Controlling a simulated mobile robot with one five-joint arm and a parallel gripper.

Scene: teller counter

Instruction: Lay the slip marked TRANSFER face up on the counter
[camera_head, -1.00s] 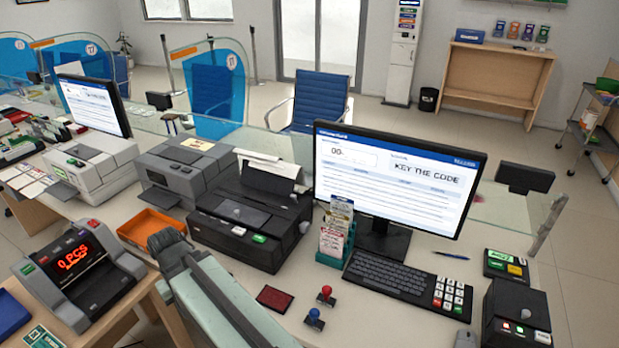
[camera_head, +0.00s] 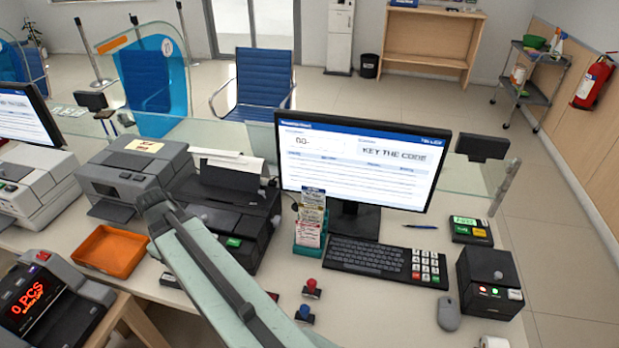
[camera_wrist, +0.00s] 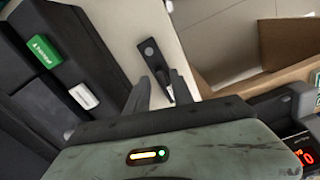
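Several printed slips (camera_head: 312,207) stand in a teal holder (camera_head: 308,240) left of the keyboard in the head view. Their lettering is too small to read, so I cannot tell which is marked TRANSFER. The pale counter (camera_head: 385,315) has bare room at the front; it also shows in the wrist view (camera_wrist: 125,28). My gripper (camera_wrist: 160,78) is open in the wrist view, its two dark fingers apart. A small dark object (camera_wrist: 156,62) lies on the counter beyond and between the fingertips; it looks not gripped. My arm crosses the head view, and the fingers are hidden there.
The black printer (camera_head: 225,205) is beside my arm; its green key (camera_wrist: 44,52) is left in the wrist view. The monitor (camera_head: 362,160), keyboard (camera_head: 368,256), red stamp (camera_head: 312,288), blue stamp (camera_head: 304,315) and orange tray (camera_head: 110,250) occupy the counter. A wooden edge (camera_wrist: 270,82) lies right.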

